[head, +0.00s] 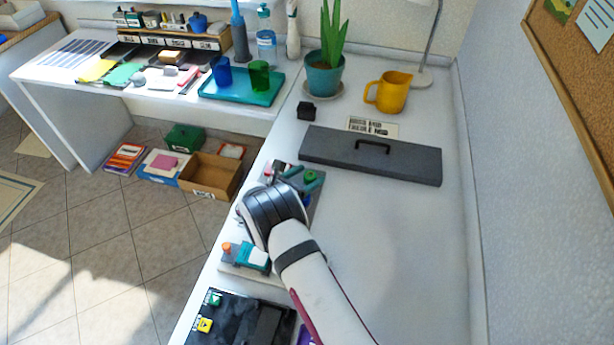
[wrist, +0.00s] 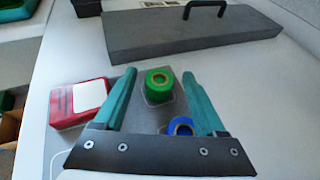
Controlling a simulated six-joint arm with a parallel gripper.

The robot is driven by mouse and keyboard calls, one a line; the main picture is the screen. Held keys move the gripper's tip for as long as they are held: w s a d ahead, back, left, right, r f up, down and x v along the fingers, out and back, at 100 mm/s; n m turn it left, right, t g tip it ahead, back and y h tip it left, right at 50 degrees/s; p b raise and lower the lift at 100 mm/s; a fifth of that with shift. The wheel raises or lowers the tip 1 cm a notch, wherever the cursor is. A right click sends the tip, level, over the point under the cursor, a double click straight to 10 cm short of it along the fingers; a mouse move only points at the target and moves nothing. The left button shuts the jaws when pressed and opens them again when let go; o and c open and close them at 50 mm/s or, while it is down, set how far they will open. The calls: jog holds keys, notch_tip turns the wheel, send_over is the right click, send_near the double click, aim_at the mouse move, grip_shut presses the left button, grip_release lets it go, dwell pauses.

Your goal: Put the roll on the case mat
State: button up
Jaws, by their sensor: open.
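A green roll (wrist: 159,85) stands on a grey mat (wrist: 152,112) in the wrist view, in an outlined spot. It also shows in the head view (head: 310,175). A blue roll (wrist: 180,127) sits nearer my gripper and is partly hidden by its base. My gripper (wrist: 160,75) is open, with one teal finger on each side of the green roll in the picture. I cannot tell whether either finger touches it. My wrist hides part of the grey mat in the head view. No label names the case mat.
A long dark grey case (head: 372,155) with a handle lies beyond the rolls. A red and white box (wrist: 80,102) is left of my gripper. A black block (head: 306,110), yellow jug (head: 390,92) and potted plant (head: 323,78) stand farther back. The counter at right is clear.

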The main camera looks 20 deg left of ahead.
jog(key=v, duration=1.2)
jog(key=s+d+r+m+g+h, duration=0.1)
jog(key=s+d+r+m+g, duration=0.25)
jog(key=d+m, duration=0.35)
jog(key=s+d+r+m+g+h, duration=0.1)
jog(key=s+d+r+m+g, duration=0.3)
jog(key=d, duration=0.6)
jog(key=s+d+r+m+g+h, duration=0.1)
jog(key=d+r+m+g, duration=0.1)
jog(key=d+r+m, duration=0.5)
jog(key=s+d+r+m+g+y, duration=0.1)
jog(key=s+d+m+g+y, duration=0.4)
jog(key=s+m, duration=0.75)
jog(key=s+a+m+t+y, duration=0.2)
jog(key=s+m+y, duration=0.3)
jog(key=s, duration=0.3)
jog(key=shift+s+a+r+m, duration=0.3)
jog(key=shift+a+r+m, duration=0.1)
jog(key=shift+a+m, duration=0.35)
